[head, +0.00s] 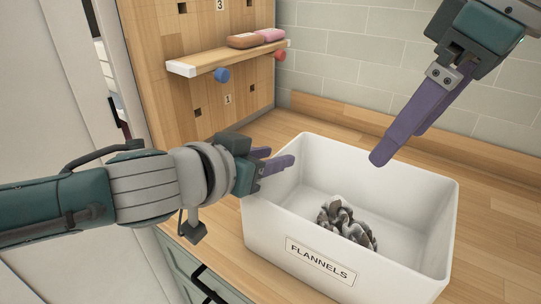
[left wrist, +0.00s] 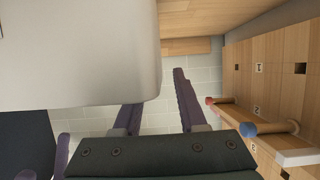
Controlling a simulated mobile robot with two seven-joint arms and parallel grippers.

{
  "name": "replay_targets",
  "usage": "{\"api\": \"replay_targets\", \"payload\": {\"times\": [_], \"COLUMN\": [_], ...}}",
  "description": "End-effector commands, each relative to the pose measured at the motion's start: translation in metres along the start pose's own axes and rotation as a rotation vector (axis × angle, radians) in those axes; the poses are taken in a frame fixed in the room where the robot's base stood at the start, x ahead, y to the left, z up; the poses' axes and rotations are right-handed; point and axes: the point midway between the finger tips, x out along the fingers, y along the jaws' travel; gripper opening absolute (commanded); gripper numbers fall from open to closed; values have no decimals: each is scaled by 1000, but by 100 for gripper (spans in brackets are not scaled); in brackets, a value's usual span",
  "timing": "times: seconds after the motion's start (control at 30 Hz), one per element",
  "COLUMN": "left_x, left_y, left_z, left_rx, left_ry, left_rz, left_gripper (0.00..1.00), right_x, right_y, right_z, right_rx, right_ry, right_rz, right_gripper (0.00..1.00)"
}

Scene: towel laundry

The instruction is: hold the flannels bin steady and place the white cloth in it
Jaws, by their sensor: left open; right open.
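The white flannels bin (head: 275,222) stands on the wooden counter, its label reading FLANNELS to the front. A crumpled grey-and-white cloth (head: 347,224) lies on its floor; I cannot tell if it is one piece. My left gripper (head: 281,156) is open at the bin's left rear rim. In the left wrist view, the bin wall (left wrist: 85,55) fills the upper left, its edge showing between the open fingers (left wrist: 155,92); contact is unclear. My right gripper (head: 398,147) is open, pointing down above the bin's back side, with no cloth seen in it.
A wooden pegboard with a shelf (head: 225,57) stands behind on the left, holding folded brown and pink cloths (head: 256,38). Blue and red pegs stick out below it. A tiled wall (head: 335,60) is behind the counter (head: 500,250). The counter right of the bin is clear.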

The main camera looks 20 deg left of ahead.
Motion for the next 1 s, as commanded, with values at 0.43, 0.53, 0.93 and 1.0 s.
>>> {"api": "replay_targets", "payload": {"times": [0.43, 0.53, 0.93, 1.0], "left_x": [-31, -50, -113, -117], "left_y": [0, 0, 0, 0], "left_z": [1, 2, 2, 1], "left_rx": [1, -1, -1, 0], "left_ry": [-1, -2, -3, -1], "left_rz": [1, 1, 0, 0], "left_gripper": [41, 41, 41, 41], "right_x": [0, 0, 0, 0], "right_y": [0, 0, 0, 0], "right_z": [0, 0, 0, 0], "right_rx": [0, 0, 0, 0], "right_ry": [0, 0, 0, 0], "right_rz": [0, 0, 0, 0], "right_gripper": [100, 100, 100, 100]}}
